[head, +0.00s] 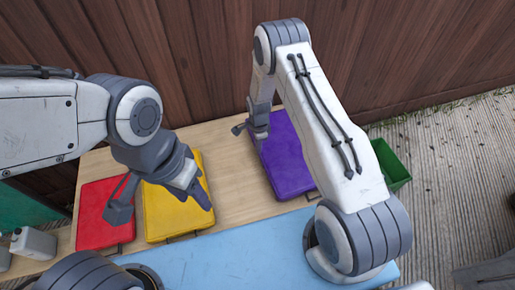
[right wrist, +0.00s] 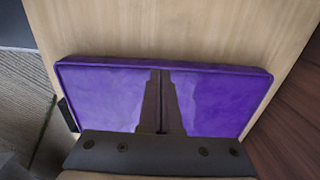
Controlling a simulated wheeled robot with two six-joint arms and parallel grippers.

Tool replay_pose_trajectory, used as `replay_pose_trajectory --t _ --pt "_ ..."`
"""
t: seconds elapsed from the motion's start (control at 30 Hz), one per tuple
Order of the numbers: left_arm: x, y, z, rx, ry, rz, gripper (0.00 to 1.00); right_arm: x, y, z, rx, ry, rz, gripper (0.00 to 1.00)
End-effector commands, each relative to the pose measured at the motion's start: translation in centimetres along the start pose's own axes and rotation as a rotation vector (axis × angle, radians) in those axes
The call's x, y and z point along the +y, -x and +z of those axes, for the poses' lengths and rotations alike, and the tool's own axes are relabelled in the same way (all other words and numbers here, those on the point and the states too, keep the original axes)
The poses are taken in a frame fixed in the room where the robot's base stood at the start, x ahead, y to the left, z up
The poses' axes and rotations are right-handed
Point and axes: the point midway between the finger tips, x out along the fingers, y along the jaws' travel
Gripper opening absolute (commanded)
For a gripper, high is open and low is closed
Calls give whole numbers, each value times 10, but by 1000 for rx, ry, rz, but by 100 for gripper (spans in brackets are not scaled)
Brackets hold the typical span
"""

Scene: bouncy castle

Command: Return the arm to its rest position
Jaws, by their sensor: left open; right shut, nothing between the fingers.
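My left gripper (head: 160,204) is open and empty, its fingers spread above the red pad (head: 92,222) and the yellow pad (head: 165,212). My left arm comes in from the left edge and covers part of both pads. My right gripper (head: 249,129) is shut and empty at the left edge of the purple pad (head: 288,155). In the right wrist view its closed fingers (right wrist: 161,108) lie in front of the purple pad (right wrist: 105,98). Whether they touch the pad I cannot tell. My right arm reaches in from the lower right and hides part of the pad.
The pads lie on a wooden table (head: 232,192) with a blue strip (head: 255,255) along its near side. A green bin (head: 390,165) stands at the right, beyond the table. White jugs (head: 33,243) stand at the lower left. A brown plank fence (head: 205,60) closes the back.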

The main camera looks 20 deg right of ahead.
Motion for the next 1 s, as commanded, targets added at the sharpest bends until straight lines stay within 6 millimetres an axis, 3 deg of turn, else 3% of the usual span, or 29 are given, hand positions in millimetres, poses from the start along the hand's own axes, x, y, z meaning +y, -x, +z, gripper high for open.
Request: replay_pose_trajectory --t 0.03,0.1,0.43,0.53,0.67,0.77,1.0 --pt "1 13 -1 0 0 0 50 0 15 -1 0 -1 -1 0" --pt "1 18 -1 0 0 0 50 0 22 -1 0 -2 -1 0" --pt "2 20 -1 0 0 0 50 0 30 0 0 7 -2 0" --pt "2 26 -1 0 0 0 50 -1 53 9 -1 69 -7 0" --pt "3 39 -2 0 0 0 50 3 117 38 -4 267 -17 0" --pt "4 51 -3 0 0 0 50 18 178 65 -7 476 -24 0" --pt "6 77 -4 0 0 0 50 83 306 118 -17 986 -39 0"
